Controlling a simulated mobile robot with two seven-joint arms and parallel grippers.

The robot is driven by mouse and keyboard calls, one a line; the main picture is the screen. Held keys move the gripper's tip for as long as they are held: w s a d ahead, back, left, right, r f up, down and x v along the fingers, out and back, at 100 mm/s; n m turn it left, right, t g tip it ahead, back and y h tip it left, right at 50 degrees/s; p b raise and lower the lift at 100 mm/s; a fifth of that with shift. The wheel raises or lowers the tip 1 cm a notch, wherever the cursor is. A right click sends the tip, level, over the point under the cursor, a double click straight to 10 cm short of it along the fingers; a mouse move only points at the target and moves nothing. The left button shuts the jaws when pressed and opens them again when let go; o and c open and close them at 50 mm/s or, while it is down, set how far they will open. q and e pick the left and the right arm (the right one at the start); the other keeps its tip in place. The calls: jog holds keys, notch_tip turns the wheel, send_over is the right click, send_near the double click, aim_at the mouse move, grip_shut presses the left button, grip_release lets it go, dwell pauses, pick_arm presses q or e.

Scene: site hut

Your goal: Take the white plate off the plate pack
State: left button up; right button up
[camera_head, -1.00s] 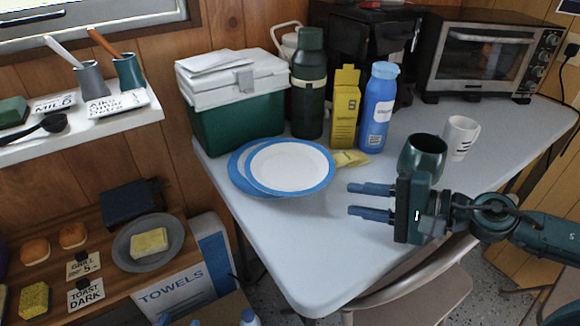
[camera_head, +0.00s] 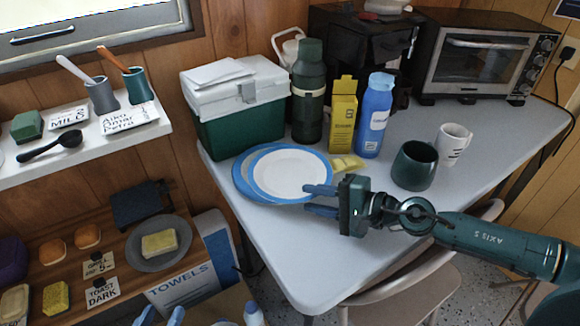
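The white plate (camera_head: 290,174) with a blue rim lies on the table, overlapping the plate pack, whose blue edge (camera_head: 243,178) shows at its left. My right gripper (camera_head: 318,200) is open at the plate's front right edge. Its upper finger overlaps the rim in the picture, and the lower finger is just in front of it. I cannot tell whether either finger touches the plate.
A green cooler box (camera_head: 240,128), a dark flask (camera_head: 308,90), a yellow carton (camera_head: 343,115) and a blue bottle (camera_head: 375,115) stand behind the plates. A yellow packet (camera_head: 347,163) lies beside them. The front table is clear.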

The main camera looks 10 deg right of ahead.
jog(key=shift+x, duration=0.85)
jog(key=shift+c, duration=0.2)
pick_arm(q)
jog(key=shift+w+d+f+g, duration=0.15)
jog(key=shift+d+f+g, duration=0.1)
jog(key=shift+f+g, duration=0.2)
pick_arm(e)
grip_shut()
pick_arm(q)
jog(key=shift+f, duration=0.1)
